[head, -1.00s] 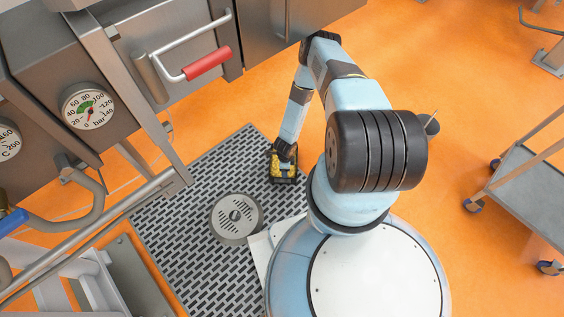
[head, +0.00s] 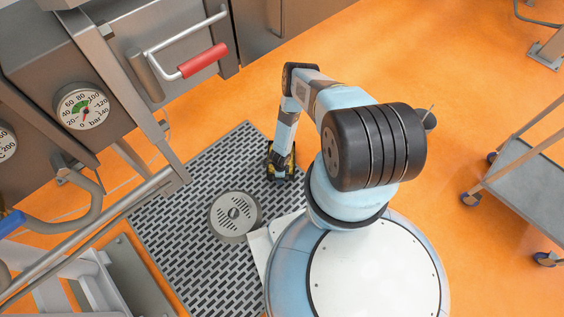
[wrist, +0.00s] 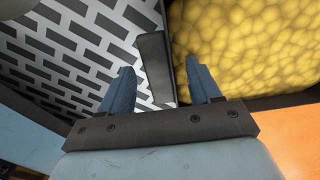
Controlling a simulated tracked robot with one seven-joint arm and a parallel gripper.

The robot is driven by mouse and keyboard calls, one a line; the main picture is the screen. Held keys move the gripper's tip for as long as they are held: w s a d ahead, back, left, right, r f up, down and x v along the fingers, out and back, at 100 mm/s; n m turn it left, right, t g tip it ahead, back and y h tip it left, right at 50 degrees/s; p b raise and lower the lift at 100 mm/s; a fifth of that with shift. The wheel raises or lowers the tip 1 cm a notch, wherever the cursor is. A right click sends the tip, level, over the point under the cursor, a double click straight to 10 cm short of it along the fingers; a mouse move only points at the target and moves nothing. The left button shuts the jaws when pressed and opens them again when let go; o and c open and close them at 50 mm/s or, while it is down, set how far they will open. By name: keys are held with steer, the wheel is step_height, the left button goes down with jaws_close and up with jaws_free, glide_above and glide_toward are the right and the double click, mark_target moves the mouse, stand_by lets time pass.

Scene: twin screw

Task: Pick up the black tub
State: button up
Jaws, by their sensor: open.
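The black tub (head: 269,166) stands on the grating, partly hidden under my arm in the head view. In the wrist view, its yellow lumpy contents (wrist: 245,45) fill the upper right. A flat dark piece at the tub's left edge (wrist: 154,66) shows between my fingers; whether it is a wall or a handle I cannot tell. My gripper (wrist: 159,66) is open, its left finger over the grating side and its right finger over the yellow contents. I see no clear contact with the tub.
The slotted grating (head: 185,235) lies on the orange floor. A round grey drain cover (head: 235,216) sits left of the tub. Steel machinery with a red-handled bar (head: 203,60) stands at the upper left. A wheeled cart (head: 525,185) is at the right; the floor between is clear.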

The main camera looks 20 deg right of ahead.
steer(key=shift+f, duration=0.8)
jaws_close()
